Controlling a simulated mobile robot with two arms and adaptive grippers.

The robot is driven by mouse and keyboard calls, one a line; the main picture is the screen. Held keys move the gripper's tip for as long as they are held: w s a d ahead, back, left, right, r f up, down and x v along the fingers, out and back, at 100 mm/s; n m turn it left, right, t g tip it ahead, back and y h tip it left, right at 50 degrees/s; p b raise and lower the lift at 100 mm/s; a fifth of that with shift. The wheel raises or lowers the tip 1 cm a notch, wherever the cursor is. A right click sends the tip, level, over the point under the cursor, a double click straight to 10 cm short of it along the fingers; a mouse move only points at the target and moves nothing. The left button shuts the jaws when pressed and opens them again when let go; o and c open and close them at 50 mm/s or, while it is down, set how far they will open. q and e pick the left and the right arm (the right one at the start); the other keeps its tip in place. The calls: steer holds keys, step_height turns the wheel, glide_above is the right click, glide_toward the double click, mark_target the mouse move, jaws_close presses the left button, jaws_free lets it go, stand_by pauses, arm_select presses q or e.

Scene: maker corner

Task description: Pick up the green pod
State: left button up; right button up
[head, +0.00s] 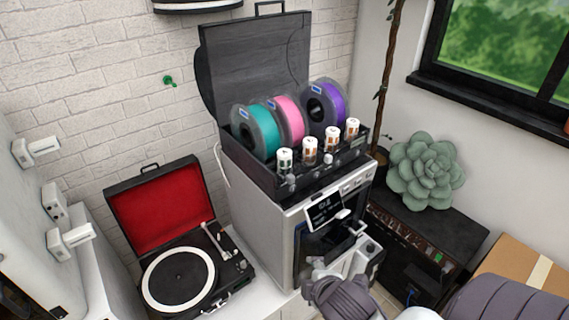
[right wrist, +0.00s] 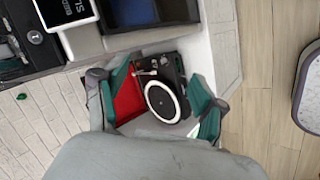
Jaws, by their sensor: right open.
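A small green object (head: 168,81), which I take for the green pod, shows against the white brick wall, left of the open black lid. It also shows at the left edge of the right wrist view (right wrist: 21,96). It is too small to tell how it is held there. My right gripper (head: 340,288) is low in the head view, in front of the white machine and well apart from the green object. In the right wrist view its teal-padded fingers (right wrist: 158,88) are spread with nothing between them. My left gripper is not in view.
A black case (head: 262,172) with teal, pink and purple spools stands on the white machine (head: 262,238). An open record player (head: 226,290) sits to its left. A green succulent (head: 427,172) and a cardboard box (head: 520,262) are at the right. The wall around the green object is bare.

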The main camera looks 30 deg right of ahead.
steer(key=w+d+r+n+t+h, duration=0.2)
steer(key=w+d+r+n+t, duration=0.3)
steer(key=w+r+n, duration=0.45)
steer(key=n+t+y, duration=0.1)
steer(key=n+t, duration=0.3)
steer(key=n, duration=0.9)
glide_toward(288, 161)
steer(key=p+x, duration=0.2)
steer(key=x, duration=0.4)
steer(key=shift+w+f, duration=0.1)
steer(key=shift+w, duration=0.25)
steer(key=shift+w+d+r+p, duration=0.1)
steer(key=shift+w+r+p, duration=0.1)
steer(key=shift+w+p, duration=0.25)
steer(key=p+x, duration=0.1)
steer(key=x, duration=0.3)
steer(key=shift+w, duration=0.3)
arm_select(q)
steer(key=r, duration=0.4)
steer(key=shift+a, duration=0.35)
arm_select(e)
steer(key=shift+s, duration=0.15)
steer(key=shift+c, duration=0.3)
